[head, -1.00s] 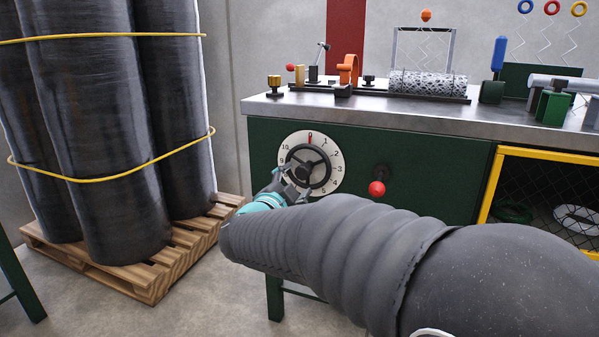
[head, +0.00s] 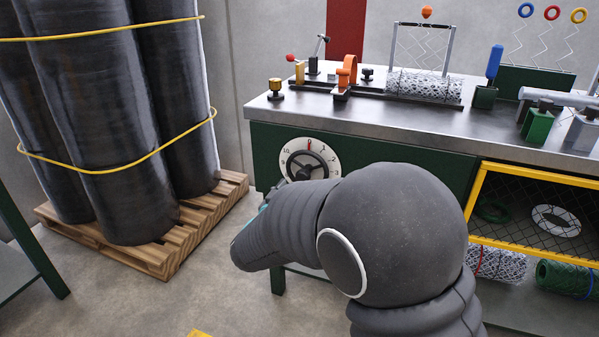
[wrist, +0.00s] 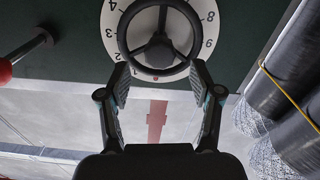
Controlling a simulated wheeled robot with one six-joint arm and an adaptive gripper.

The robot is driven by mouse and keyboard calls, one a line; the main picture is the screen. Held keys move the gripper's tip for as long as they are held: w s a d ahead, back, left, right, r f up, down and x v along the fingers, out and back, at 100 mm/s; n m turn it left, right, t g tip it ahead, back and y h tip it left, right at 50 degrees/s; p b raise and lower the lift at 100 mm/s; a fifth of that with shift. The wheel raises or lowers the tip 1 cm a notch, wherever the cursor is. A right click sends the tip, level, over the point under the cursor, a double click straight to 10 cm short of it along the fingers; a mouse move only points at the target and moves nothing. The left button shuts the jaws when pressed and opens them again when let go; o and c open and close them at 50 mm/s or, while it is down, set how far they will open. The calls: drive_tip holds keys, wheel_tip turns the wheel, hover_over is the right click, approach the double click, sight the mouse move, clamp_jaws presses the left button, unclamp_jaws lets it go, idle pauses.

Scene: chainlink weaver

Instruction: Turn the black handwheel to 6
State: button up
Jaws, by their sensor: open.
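The black handwheel (head: 308,165) is a three-spoked wheel on a white numbered dial (head: 330,155) on the green bench front. A red mark shows at the top of the dial, by the 0. In the wrist view the handwheel (wrist: 159,40) appears upside down, with the red mark at the bottom of the dial (wrist: 205,25). My gripper (wrist: 160,70) is open and empty, its two fingers spread either side of the rim's near part. I cannot tell whether they touch it.
A red knob (wrist: 5,70) on a dark stem sticks out beside the dial in the wrist view. Black wrapped rolls (head: 110,130) stand on a wooden pallet (head: 160,255) at left. The steel benchtop (head: 400,120) carries several fixtures. A yellow-framed mesh guard (head: 475,205) is at right.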

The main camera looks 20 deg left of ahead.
sight(301, 179)
drive_tip(key=n, duration=0.8)
drive_tip(key=shift+n, duration=0.4)
drive_tip(key=n, duration=0.7)
drive_tip(key=shift+n, duration=0.3)
drive_tip(key=w, duration=0.4)
drive_tip(key=shift+d, duration=0.15)
